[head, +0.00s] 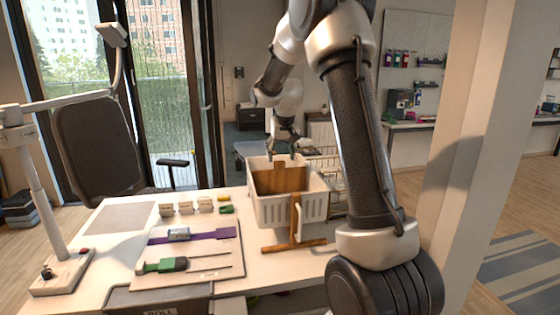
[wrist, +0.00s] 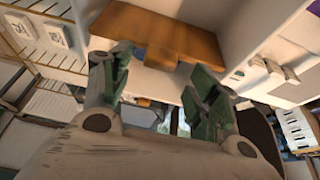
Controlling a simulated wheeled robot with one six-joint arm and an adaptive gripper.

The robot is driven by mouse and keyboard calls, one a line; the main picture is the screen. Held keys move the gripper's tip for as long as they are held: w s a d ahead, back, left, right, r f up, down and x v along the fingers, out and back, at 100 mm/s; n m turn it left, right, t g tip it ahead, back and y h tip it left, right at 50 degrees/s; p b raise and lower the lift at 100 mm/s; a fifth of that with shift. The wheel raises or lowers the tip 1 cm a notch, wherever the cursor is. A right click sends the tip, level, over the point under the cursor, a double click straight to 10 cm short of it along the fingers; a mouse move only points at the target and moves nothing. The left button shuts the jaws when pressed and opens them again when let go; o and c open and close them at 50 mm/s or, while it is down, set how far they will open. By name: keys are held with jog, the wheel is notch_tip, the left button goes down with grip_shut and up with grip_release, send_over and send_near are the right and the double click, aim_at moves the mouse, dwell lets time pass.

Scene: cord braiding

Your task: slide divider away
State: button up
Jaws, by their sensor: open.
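The divider looks to be the brown wooden panel (head: 281,181) inside the white crate (head: 281,211), with a tab standing up at its top. The wrist view shows the panel (wrist: 150,32) and its tab across the top middle, beyond my fingertips. My gripper (head: 290,150) is at the far rim of the crate, close to the tab. In the wrist view my gripper (wrist: 160,62) is open, its green-padded fingers apart on either side of the tab's lower end. I cannot tell if they touch it. The panel's lower part is hidden in the crate.
A wooden stand (head: 295,242) is in front of the crate. A board (head: 188,278) with a green-handled tool and a purple strip lies left of it. Several small blocks (head: 186,208) sit behind. A lamp (head: 38,200) stands far left, and a wire rack (head: 326,170) behind right.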

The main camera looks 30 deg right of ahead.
jog(key=v, duration=0.7)
jog(key=shift+s+r, duration=0.2)
jog(key=shift+r, duration=0.1)
jog(key=s+a+f+g, duration=0.1)
jog(key=s+f+g, duration=0.1)
jog(key=s+f, duration=0.3)
jog(key=s+a+r+n, duration=0.1)
jog(key=s+a+r, duration=0.1)
jog(key=s, duration=0.8)
jog(key=s+a+r+n+t, duration=0.1)
jog(key=s+a+r, duration=0.1)
jog(key=s, duration=0.9)
jog(key=s+a+r+n+t+y, duration=0.1)
jog(key=s+a, duration=0.3)
jog(key=s, duration=0.7)
jog(key=shift+r, duration=0.5)
jog(key=shift+a, duration=0.1)
